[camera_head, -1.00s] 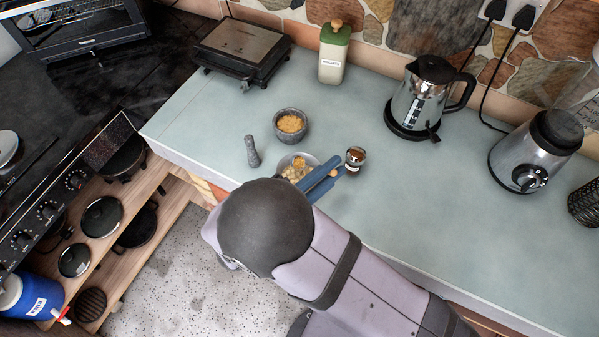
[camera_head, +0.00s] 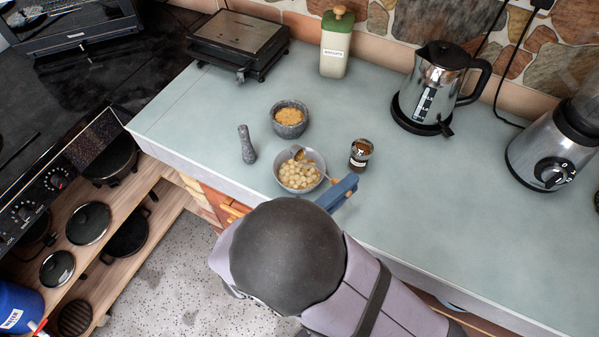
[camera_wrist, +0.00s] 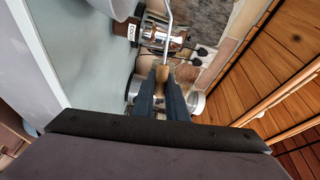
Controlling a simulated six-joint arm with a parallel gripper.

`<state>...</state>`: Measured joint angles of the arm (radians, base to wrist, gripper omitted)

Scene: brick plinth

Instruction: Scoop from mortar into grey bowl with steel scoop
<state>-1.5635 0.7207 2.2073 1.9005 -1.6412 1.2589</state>
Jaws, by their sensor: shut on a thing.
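The steel scoop's head (camera_head: 297,152) is at the far inner side of the grey bowl (camera_head: 314,157) in the head view, and looks to hold some golden-brown stuff. Pale round pieces fill much of the bowl. My gripper (camera_head: 341,191) is shut on the scoop's wooden handle, just right of and in front of the bowl. In the wrist view my gripper (camera_wrist: 164,88) holds the handle (camera_wrist: 162,73), with the thin steel shaft (camera_wrist: 168,22) running beyond it. The stone mortar (camera_head: 290,130), holding golden-brown contents, stands upright behind the bowl.
A green-topped canister (camera_head: 336,44), kettle (camera_head: 432,90), blender (camera_head: 547,150) and grill (camera_head: 240,43) stand further off. The counter's right middle is clear.

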